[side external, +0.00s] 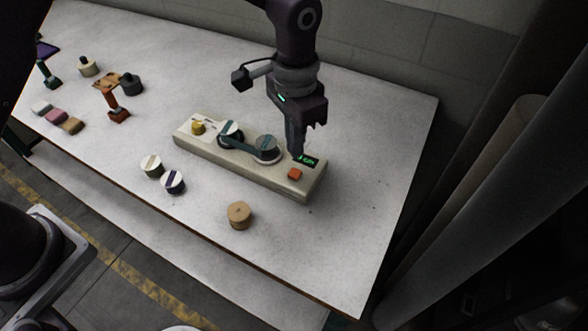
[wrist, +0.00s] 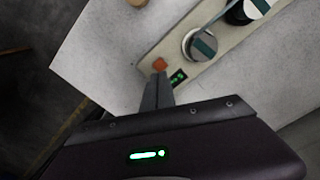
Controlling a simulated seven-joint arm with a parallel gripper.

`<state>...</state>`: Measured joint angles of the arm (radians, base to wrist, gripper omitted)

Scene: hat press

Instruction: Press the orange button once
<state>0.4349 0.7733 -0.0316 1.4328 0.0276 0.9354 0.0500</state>
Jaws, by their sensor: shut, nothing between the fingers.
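The orange button (side external: 295,174) sits on top of a beige control box (side external: 240,170), near the box's right end. It also shows in the wrist view (wrist: 160,64), just beyond my fingertips. My gripper (side external: 297,152) is shut and empty, pointing down over the right end of the box. In the side view its tips are behind the button, by the small green-lit display (side external: 306,160). In the wrist view my gripper (wrist: 160,76) is seen close to the button's near edge. I cannot tell whether the tips touch anything.
The box also carries a yellow knob (side external: 198,127) and two round dials (side external: 267,149) with dark green bars. Two striped cylinders (side external: 173,182) and a tan wooden cylinder (side external: 239,215) stand in front. Several small objects, including a red-brown stand (side external: 117,112), are at the left. The table's right end is clear.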

